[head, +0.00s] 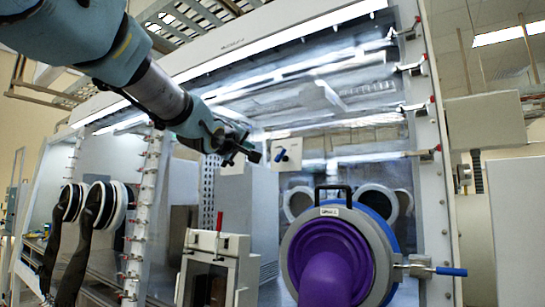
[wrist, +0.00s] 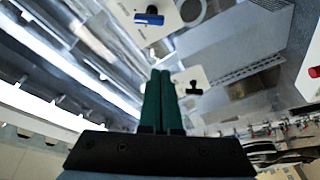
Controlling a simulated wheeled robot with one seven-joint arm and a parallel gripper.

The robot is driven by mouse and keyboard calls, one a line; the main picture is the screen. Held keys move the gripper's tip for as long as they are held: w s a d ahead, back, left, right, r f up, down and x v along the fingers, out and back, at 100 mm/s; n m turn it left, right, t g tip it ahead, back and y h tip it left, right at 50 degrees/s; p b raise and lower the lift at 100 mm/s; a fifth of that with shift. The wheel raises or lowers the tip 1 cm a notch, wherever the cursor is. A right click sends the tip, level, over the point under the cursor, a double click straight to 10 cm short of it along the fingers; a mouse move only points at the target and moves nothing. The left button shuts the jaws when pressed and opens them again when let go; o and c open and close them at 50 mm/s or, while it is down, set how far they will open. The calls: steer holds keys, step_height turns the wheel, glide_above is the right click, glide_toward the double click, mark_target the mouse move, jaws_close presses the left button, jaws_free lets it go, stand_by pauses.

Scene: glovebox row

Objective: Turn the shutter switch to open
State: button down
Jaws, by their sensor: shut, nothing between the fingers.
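Two small rotary switches sit on pale plates on the glovebox front. One has a blue handle (head: 281,155) and shows at the top of the wrist view (wrist: 149,17). The other has a black handle (wrist: 193,88), just right of my fingertips in the wrist view; in the head view my gripper largely covers it. I cannot read a label that tells which is the shutter switch. My gripper (head: 252,155) is in front of the panel, left of the blue handle. Its green fingers (wrist: 160,73) are together and empty. Contact with the black handle is not clear.
A large round port with a purple glove (head: 333,262) and black top handle stands lower right, with a blue lever (head: 451,271) beside it. A small box with a red handle (head: 219,222) is below my gripper. Black-sleeved glove ports (head: 103,206) are at left.

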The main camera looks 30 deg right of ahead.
mark_target(280, 155)
steer(key=r+p+x, duration=0.1)
steer(key=p+x, duration=0.2)
steer(key=x, duration=0.7)
steer(key=shift+s+d+f, duration=0.4)
steer(key=shift+s+f, duration=0.25)
steer(key=shift+s, duration=0.15)
steer(key=shift+s+d+f, duration=0.4)
steer(key=shift+s+f, duration=0.3)
steer(key=shift+s, duration=0.15)
